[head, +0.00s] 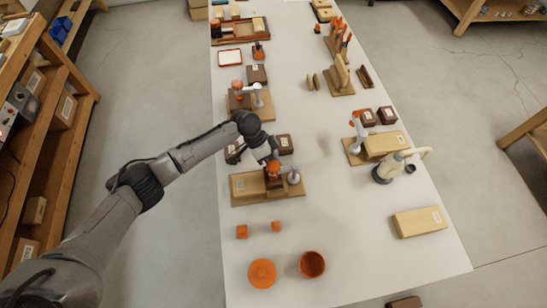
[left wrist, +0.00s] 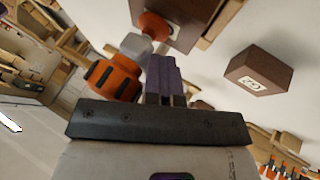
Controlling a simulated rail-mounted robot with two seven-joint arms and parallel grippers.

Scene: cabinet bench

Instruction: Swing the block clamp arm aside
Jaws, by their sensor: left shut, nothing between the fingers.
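The nearest clamp fixture on the left of the bench has a wooden base (head: 245,187), a dark brown block, an orange knob (head: 273,167) and a grey post (head: 294,177). My left gripper (head: 270,157) is at its orange knob, seen from above; contact cannot be told. In the left wrist view the purple fingers (left wrist: 165,78) are shut and empty, beside an orange and black knob (left wrist: 114,78) and a grey arm piece (left wrist: 136,46). Other clamp fixtures stand further back, one at left (head: 252,100) and one at right (head: 358,135). My right gripper is not seen.
Small brown boxes (head: 284,142) stand just behind the near fixture. An orange bowl (head: 312,264), an orange disc (head: 262,273) and small orange cubes (head: 242,231) lie in front. A grey and cream pitcher-like object (head: 388,170) stands at right. The bench's middle strip is clear.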

